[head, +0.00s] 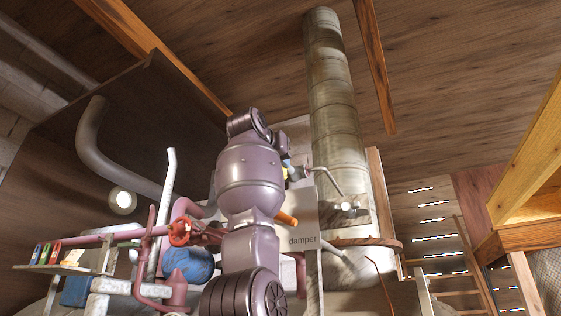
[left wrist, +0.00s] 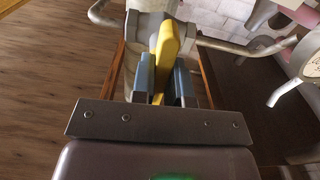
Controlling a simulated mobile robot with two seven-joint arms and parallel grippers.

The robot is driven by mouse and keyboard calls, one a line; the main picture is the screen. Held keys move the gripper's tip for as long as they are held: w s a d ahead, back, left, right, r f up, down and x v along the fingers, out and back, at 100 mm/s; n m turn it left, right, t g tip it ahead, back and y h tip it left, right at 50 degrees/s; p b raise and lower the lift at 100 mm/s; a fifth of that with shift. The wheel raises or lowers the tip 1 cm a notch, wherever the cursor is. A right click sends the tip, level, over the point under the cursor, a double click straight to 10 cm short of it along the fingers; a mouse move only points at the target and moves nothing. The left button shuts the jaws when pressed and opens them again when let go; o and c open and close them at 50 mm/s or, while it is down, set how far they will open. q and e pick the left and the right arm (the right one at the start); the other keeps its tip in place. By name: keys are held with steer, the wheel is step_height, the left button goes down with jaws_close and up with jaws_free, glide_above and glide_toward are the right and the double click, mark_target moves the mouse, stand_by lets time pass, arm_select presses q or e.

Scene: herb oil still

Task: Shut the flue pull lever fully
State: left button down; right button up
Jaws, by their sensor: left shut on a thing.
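The flue (head: 338,110) is a tall grey metal pipe rising to the ceiling in the head view. A bent grey rod (head: 328,178) runs from its side toward my left gripper (head: 291,172), with a small patch of yellow there. In the left wrist view a yellow lever handle (left wrist: 168,42) sits between the blue-grey fingers of my left gripper (left wrist: 163,82), which is shut on it. My arm hides most of the lever in the head view. A plate marked "damper" (head: 303,240) is below the rod. My right gripper is not in view.
A red valve wheel (head: 180,232), a blue round vessel (head: 188,264) and pink pipes stand left of my arm. An orange cylinder (head: 287,218) shows beside the arm. A wooden ladder (head: 470,265) and beams are at the right.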

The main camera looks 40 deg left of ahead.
arm_select(q)
steer(key=shift+m, duration=0.5)
steer(key=c, duration=1.1)
jaws_free()
steer(key=b+v, duration=0.3)
steer(key=v, duration=0.8)
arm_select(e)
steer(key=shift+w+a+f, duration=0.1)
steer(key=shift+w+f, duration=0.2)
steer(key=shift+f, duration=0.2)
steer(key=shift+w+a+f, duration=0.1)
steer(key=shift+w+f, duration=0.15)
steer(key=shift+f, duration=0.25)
arm_select(q)
steer(key=shift+w, duration=0.1)
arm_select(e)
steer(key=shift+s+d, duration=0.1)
